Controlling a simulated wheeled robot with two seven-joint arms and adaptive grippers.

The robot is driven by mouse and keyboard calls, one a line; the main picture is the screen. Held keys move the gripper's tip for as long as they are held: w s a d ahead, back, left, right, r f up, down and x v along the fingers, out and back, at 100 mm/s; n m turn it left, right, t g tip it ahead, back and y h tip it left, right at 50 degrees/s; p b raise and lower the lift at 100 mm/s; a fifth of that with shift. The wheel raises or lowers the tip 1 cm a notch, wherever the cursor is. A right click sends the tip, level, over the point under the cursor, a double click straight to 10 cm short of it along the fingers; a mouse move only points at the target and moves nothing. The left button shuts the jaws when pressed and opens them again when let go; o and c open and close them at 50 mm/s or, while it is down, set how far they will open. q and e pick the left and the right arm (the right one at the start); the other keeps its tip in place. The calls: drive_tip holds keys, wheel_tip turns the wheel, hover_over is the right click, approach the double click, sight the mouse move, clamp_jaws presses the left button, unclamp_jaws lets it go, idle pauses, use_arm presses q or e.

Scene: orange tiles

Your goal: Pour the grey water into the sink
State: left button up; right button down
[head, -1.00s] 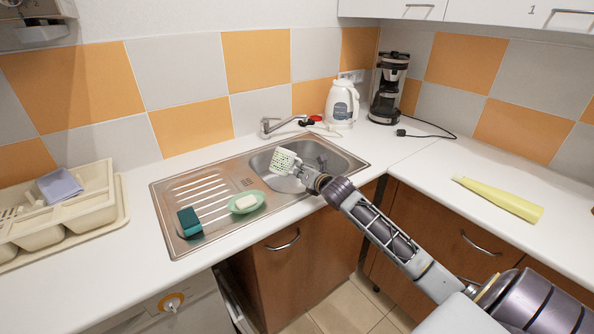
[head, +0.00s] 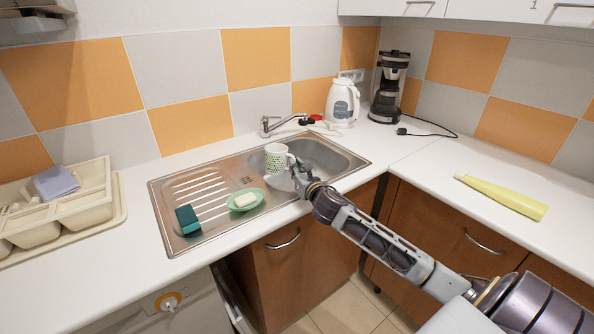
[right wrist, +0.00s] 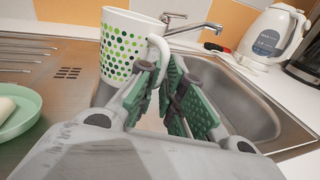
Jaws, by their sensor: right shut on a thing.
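A white mug with green dots (head: 277,158) is upright over the left part of the sink basin (head: 338,160). It also shows in the right wrist view (right wrist: 118,48), with its handle toward my gripper. My right gripper (head: 298,172) is shut on the mug's handle; its green finger pads (right wrist: 165,92) show at the handle in the right wrist view. The inside of the mug and any grey water are hidden from both views. My left gripper is not in view.
A green soap dish (head: 257,201) with soap and a dark green sponge (head: 188,220) are on the drainboard. The faucet (head: 268,126) stands behind the basin. A white kettle (head: 342,104) and a coffee maker (head: 389,88) stand at the back corner.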

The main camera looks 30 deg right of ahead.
use_arm(q)
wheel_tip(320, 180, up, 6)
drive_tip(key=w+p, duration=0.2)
drive_tip(key=p, duration=0.3)
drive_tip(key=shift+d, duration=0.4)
use_arm(e)
drive_tip(key=shift+n+t, duration=0.3)
drive_tip(key=shift+n, duration=0.1)
drive_tip(key=shift+s+a+r, duration=0.1)
drive_tip(key=shift+a+r, duration=0.05)
drive_tip(key=shift+r, duration=1.3)
drive_tip(key=shift+a+r, duration=0.1)
drive_tip(key=shift+r, duration=1.35)
